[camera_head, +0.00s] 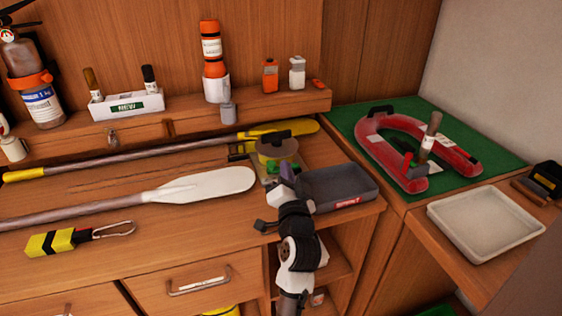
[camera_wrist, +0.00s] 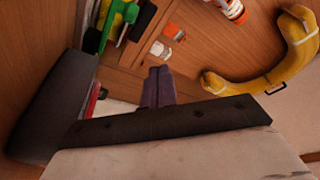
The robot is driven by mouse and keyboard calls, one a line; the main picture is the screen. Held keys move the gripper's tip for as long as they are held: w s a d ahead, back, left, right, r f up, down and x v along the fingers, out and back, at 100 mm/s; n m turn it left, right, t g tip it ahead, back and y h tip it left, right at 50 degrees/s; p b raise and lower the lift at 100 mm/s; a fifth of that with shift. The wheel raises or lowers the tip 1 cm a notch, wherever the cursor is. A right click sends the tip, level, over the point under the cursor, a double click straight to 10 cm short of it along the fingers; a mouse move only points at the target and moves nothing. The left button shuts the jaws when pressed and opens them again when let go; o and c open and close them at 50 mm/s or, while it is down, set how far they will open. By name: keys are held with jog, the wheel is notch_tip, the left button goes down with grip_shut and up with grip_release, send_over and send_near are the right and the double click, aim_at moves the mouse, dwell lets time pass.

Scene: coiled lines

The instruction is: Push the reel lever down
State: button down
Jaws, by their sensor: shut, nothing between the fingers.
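The reel (camera_head: 277,149) is a squat olive-yellow drum with a dark piece on top, near the back right of the wooden counter. Green parts show low at its front, beside my gripper. I cannot tell for certain which part is the lever. My gripper (camera_head: 277,174) is at the front of the reel and hides part of its base; I cannot tell whether it touches. In the wrist view my gripper's fingers (camera_wrist: 158,72) are together and empty. Green, yellow and black parts (camera_wrist: 118,22), probably of the reel, show at the upper left, apart from the fingertips.
A white-bladed paddle (camera_head: 205,186) lies left, and a yellow-tipped one (camera_head: 290,128) passes behind the reel. A shelf (camera_head: 270,106) with bottles stands behind. A red horseshoe float (camera_head: 447,157) and white tray (camera_head: 484,222) are right.

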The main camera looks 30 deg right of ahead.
jog(key=shift+v, duration=1)
jog(key=shift+d, duration=0.2)
